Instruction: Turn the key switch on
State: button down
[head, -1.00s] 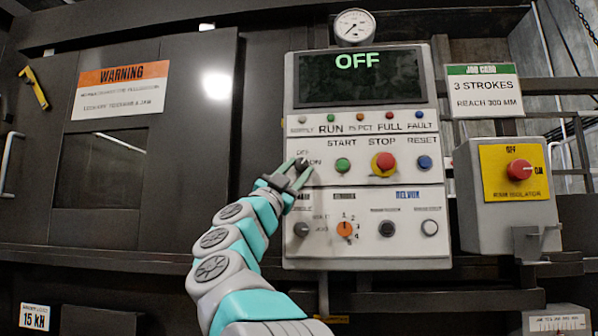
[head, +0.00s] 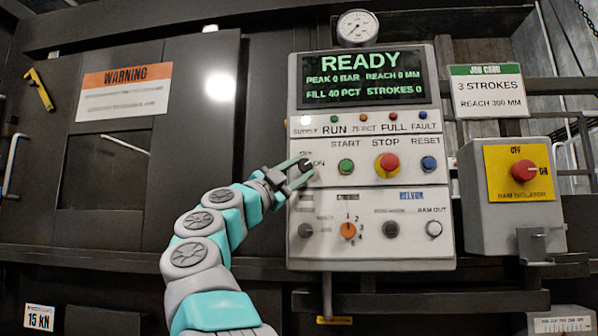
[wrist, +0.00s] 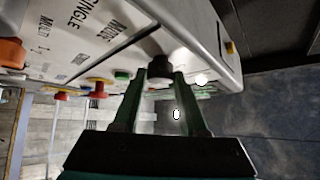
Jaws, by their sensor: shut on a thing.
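The key switch (head: 305,165) is a small dark knob at the left of the control panel (head: 372,255), between OFF and ON labels. My gripper (head: 294,174) is at the switch, with its green fingers on either side of the knob. In the wrist view, the two fingers (wrist: 162,88) are shut on the dark key knob (wrist: 160,66). The screen (head: 361,78) reads READY, with peak 0 bar, reach 0 mm, fill 40 pct and strokes 0. The supply lamp (head: 306,120) looks bright white.
Right of the switch are the green start button (head: 346,166), red stop button (head: 387,164) and blue reset button (head: 428,164). Below is an orange selector (head: 348,231). A ram isolator box (head: 511,195) with a red knob stands at the right. A job card (head: 487,92) hangs above it.

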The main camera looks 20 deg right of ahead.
jog(key=shift+r+m+g, duration=0.1)
jog(key=shift+m+g, duration=0.6)
jog(key=shift+m, duration=0.2)
dwell(0.5)
jog(key=shift+c, duration=2.2)
grip_release()
jog(key=b+v, duration=0.3)
jog(key=v, duration=0.5)
jog(key=shift+r, duration=0.15)
